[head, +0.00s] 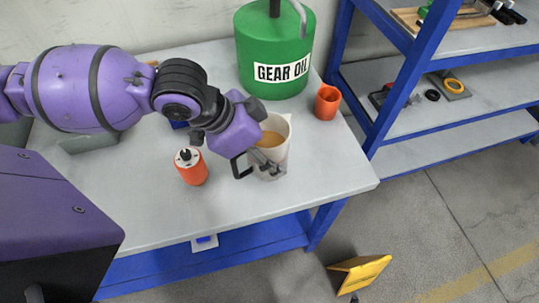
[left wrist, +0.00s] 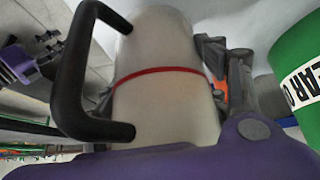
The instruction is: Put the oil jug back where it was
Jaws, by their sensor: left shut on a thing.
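The oil jug (head: 284,152) is a pale jug with a black handle and amber oil inside. It is upright or nearly so at the right part of the grey workbench (head: 235,208). My left gripper (head: 267,168) is shut around its body, with fingers on the side. In the left wrist view the jug (left wrist: 165,100) shows a red band, and its black handle is at the left. I cannot tell whether its base touches the bench.
A green gear oil drum (head: 272,45) stands behind the jug. An orange cup (head: 327,103) is at its right and an orange cylinder with a dark top (head: 192,168) at its left. A blue-framed shelf (head: 405,85) stands at the right. The bench's front right is clear.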

